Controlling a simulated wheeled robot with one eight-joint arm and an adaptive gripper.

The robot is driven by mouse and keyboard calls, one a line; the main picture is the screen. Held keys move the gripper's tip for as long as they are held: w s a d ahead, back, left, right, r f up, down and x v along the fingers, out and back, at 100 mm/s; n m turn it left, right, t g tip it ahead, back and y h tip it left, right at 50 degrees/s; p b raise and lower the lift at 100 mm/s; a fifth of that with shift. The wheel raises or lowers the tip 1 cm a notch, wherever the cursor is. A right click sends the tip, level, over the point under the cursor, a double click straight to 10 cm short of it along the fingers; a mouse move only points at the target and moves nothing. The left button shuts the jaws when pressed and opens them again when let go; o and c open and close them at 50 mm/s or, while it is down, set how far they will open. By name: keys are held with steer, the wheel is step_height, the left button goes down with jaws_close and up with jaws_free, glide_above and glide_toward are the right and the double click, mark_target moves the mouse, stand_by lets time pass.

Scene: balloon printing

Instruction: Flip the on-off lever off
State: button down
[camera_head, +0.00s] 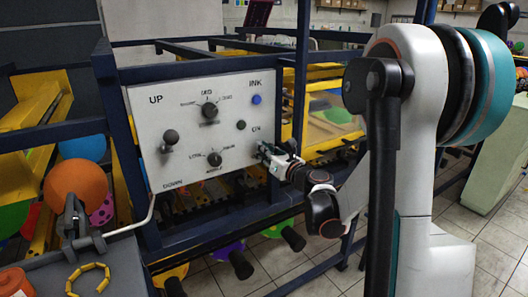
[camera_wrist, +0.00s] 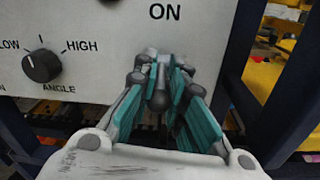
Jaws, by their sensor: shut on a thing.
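The white control panel (camera_head: 195,125) faces me, with an "ON" label (camera_wrist: 165,12) near its lower right. My gripper (camera_head: 268,152) is at the panel's lower right, just below that label. In the wrist view, my gripper (camera_wrist: 163,75) has its teal-lined fingers closed around the dark on-off lever (camera_wrist: 158,100). The lever's rounded end points toward the wrist camera. Its base is mostly hidden between the fingers, and the gripper hides the lever in the head view.
The angle knob (camera_wrist: 42,66) is left of my gripper. A blue button (camera_head: 256,99), a dark button (camera_head: 241,125) and an up-down lever (camera_head: 170,138) are also on the panel. A dark blue frame post (camera_head: 300,80) stands close on the right.

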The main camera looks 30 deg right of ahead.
steer(key=shift+f, duration=0.1)
steer(key=shift+f+t+b, duration=0.3)
steer(key=shift+t+b, duration=0.1)
steer(key=shift+b, duration=0.75)
steer(key=shift+w+t+b, duration=0.1)
steer(key=shift+t+b, duration=0.3)
steer(key=shift+b, duration=0.2)
steer(key=shift+r, duration=0.15)
steer(key=c, duration=1.6)
jaws_free()
steer(key=s+d+f, duration=0.1)
steer(key=s+f, duration=0.1)
steer(key=s, duration=1)
